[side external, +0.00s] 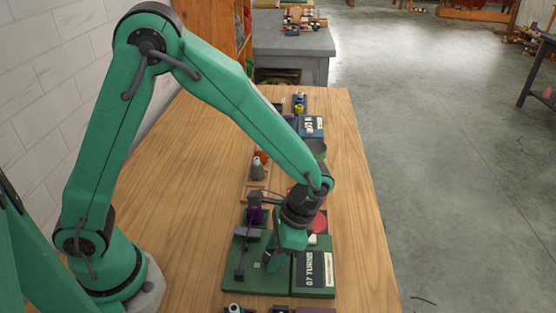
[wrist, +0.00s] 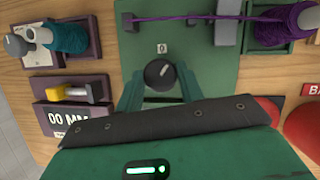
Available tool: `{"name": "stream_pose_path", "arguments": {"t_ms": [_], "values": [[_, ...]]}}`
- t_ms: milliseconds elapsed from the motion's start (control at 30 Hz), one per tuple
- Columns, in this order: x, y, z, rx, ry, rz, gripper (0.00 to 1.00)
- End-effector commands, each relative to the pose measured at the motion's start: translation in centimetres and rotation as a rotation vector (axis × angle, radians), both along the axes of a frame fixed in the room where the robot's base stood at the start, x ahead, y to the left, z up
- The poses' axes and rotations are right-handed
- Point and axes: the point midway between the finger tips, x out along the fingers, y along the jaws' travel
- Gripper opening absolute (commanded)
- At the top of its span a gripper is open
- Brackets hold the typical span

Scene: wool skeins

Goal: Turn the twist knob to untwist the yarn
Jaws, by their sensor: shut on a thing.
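The twist knob (wrist: 159,75) is a dark round knob with a pale pointer mark, set on a green board (wrist: 180,60) below a small plate marked 0. My gripper (wrist: 160,86) is shut on the knob, with one green finger on each side of it. In the side view my gripper (side external: 274,262) points down at the green board (side external: 235,279) and hides the knob. Purple yarn (wrist: 170,18) runs along the top of the board, from a grey post (wrist: 131,22) through grey blocks to a purple skein (wrist: 281,25).
A dark panel (side external: 314,271) with white lettering, seemingly 0.7 TURNS, lies right of my gripper. A teal skein (wrist: 65,38) and a yellow-handled piece (wrist: 72,93) sit left of the board. Red round things (wrist: 302,128) are at right. The wooden table (side external: 180,200) is clear on its left.

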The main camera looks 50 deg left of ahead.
Motion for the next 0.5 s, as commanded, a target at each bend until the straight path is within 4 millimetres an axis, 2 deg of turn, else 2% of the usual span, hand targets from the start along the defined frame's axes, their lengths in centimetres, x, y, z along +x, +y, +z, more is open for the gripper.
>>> {"name": "stream_pose_path", "arguments": {"t_ms": [433,467,500], "values": [[-0.07,-0.29,-0.01,-0.02,0.003,-0.056,0.15],[-0.08,-0.3,-0.01,-0.02,0.003,-0.057,0.43],[-0.07,-0.29,-0.01,-0.02,0.003,-0.056,0.51]]}}
